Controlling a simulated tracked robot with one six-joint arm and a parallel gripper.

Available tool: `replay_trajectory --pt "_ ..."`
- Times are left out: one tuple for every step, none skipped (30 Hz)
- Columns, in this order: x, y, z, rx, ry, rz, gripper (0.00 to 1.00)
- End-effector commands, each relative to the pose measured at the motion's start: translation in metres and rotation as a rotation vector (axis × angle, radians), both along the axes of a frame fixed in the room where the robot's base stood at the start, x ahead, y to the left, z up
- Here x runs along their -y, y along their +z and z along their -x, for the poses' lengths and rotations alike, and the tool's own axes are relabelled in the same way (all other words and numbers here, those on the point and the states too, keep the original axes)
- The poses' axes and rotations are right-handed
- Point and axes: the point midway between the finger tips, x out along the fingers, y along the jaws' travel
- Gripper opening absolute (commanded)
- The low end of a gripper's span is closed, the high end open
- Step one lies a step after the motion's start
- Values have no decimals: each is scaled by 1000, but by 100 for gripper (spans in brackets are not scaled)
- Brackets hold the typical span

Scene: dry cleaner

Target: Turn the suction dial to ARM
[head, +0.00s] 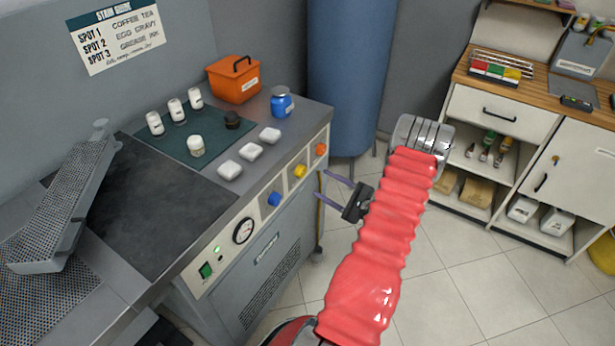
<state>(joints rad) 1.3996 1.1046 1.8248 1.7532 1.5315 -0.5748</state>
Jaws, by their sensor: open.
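The grey machine's front panel (225,248) carries a blue knob (274,199), a yellow knob (299,171) and an orange knob (320,149) in a row. The small labels by them are too small to read, so I cannot tell which is the suction dial or where ARM is marked. My gripper (321,184) is open and empty. Its two thin fingers point left toward the panel, to the right of the yellow knob and below the orange one in the picture. It appears apart from all the knobs.
On the worktop are several white bottles, white blocks, a blue jar (281,102) and an orange box (233,79). A blue cylinder (348,75) stands behind. Tiled floor (480,290) lies open at right.

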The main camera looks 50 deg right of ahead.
Motion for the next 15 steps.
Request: replay_trajectory --pt "-1 0 -9 0 4 0 53" --pt "-1 0 -14 0 3 0 53" --pt "-1 0 -20 1 4 0 53" --pt "-1 0 -24 1 4 -1 53" --pt "-1 0 -29 1 4 -1 53" --pt "0 0 -35 1 4 -1 53" --pt "0 0 -40 1 4 0 53" --pt "0 0 -44 0 3 0 53" --pt "0 0 -50 0 3 0 53" --pt "0 0 -55 0 3 0 53" --pt "0 0 -58 0 3 0 53" --pt "0 0 -63 0 3 0 53" --pt "0 0 -67 1 2 0 53" --pt "1 0 -70 1 2 0 53" --pt "1 0 -73 1 2 0 53"
